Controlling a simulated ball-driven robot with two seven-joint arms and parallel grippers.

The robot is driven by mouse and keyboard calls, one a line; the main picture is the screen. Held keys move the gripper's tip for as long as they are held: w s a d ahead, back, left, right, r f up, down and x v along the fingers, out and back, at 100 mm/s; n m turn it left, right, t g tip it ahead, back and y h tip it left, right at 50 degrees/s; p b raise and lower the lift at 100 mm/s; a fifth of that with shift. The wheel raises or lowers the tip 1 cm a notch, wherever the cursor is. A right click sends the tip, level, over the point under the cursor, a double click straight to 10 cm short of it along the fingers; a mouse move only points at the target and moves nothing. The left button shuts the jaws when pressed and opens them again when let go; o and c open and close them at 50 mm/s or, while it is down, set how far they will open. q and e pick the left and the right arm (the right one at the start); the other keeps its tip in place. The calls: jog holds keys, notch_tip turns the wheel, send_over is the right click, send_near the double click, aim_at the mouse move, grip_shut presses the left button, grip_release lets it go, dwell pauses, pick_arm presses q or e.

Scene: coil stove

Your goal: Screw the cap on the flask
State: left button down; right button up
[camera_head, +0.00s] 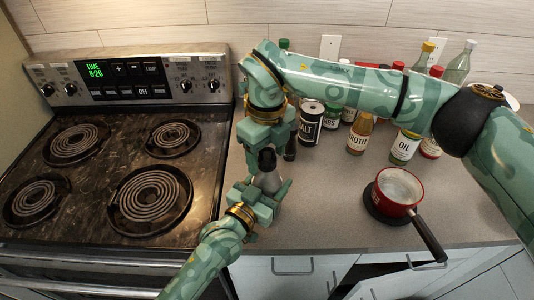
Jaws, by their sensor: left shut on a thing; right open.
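The flask (268,180) is grey and stands upright over the counter beside the stove. Its black cap (267,158) shows at the top of the flask; I cannot tell whether it is threaded on or only resting there. My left gripper (270,190) comes in from the lower left and is shut on the flask's body, hiding its lower part. My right gripper (266,146) points down from above, right over the cap, with its jaws open around or just above it. I cannot tell whether its fingers touch the cap.
A coil stove (112,180) fills the left. A red pot (397,190) sits on a dark trivet at right. The front counter between is clear.

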notch_tip(320, 180, up, 12)
jog(key=shift+f, duration=0.25)
pick_arm(q)
jog(key=shift+c, duration=1.2)
grip_release()
jog(key=p+v, duration=0.1)
jog(key=v, duration=1.5)
jog(key=shift+s+p, duration=0.15)
jog(key=shift+p, duration=0.15)
pick_arm(e)
jog(key=shift+r, duration=0.9)
pick_arm(q)
jog(key=shift+f, duration=0.1)
